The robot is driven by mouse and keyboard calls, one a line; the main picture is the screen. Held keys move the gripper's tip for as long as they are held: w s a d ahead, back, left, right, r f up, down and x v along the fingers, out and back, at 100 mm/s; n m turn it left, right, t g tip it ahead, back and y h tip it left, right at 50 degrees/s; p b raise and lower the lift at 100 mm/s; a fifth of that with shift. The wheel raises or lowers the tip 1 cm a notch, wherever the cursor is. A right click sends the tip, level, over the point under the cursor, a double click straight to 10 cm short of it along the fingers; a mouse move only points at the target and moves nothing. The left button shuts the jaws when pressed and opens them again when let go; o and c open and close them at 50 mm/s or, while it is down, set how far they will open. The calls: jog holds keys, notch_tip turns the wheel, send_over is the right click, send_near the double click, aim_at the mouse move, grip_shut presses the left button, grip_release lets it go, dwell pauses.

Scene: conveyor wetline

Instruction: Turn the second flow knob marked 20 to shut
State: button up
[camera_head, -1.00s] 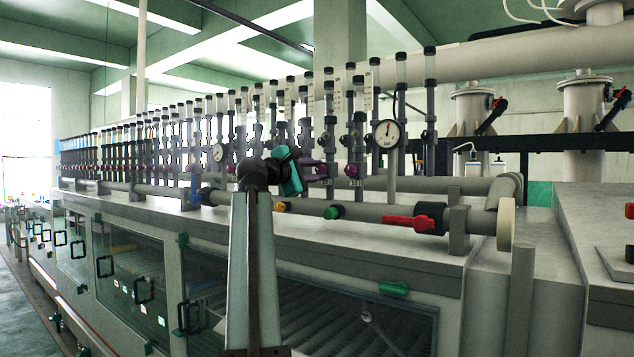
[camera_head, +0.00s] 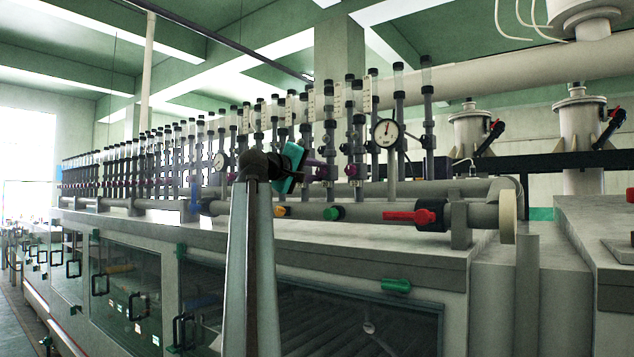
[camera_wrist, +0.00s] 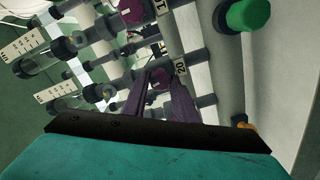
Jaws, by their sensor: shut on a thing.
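My gripper (camera_wrist: 160,84) has a teal body and purple fingers. In the wrist view the fingers are shut on a purple knob (camera_wrist: 160,76), beside a tag marked 20 (camera_wrist: 181,67). The fingers hide much of the knob, and its turn position cannot be told. Another purple knob (camera_wrist: 132,12) sits higher in the wrist view, by a tag partly cut off by the frame. In the head view my gripper (camera_head: 322,170) reaches into the row of flow tubes, left of a purple knob (camera_head: 351,171).
Clear flow tubes with scales (camera_wrist: 21,48) stand close around the fingers. A green knob (camera_head: 333,213), a red valve handle (camera_head: 405,215) and a horizontal pipe (camera_head: 370,212) lie in front. A pressure gauge (camera_head: 385,132) stands to the right.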

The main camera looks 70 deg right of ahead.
jog(key=shift+s+f+m+b, duration=0.1)
jog(key=shift+f+m+b, duration=0.1)
jog(key=shift+m+b, duration=0.7)
jog(key=shift+m, duration=0.3)
jog(key=o, duration=1.1)
jog(key=shift+r+p, duration=0.15)
jog(key=shift+p, duration=0.15)
jog(key=shift+c, duration=0.2)
jog(key=shift+a, duration=0.15)
jog(key=p+v, duration=0.2)
jog(key=v, duration=1.1)
jog(key=shift+a+p, duration=0.3)
jog(key=shift+p, duration=0.1)
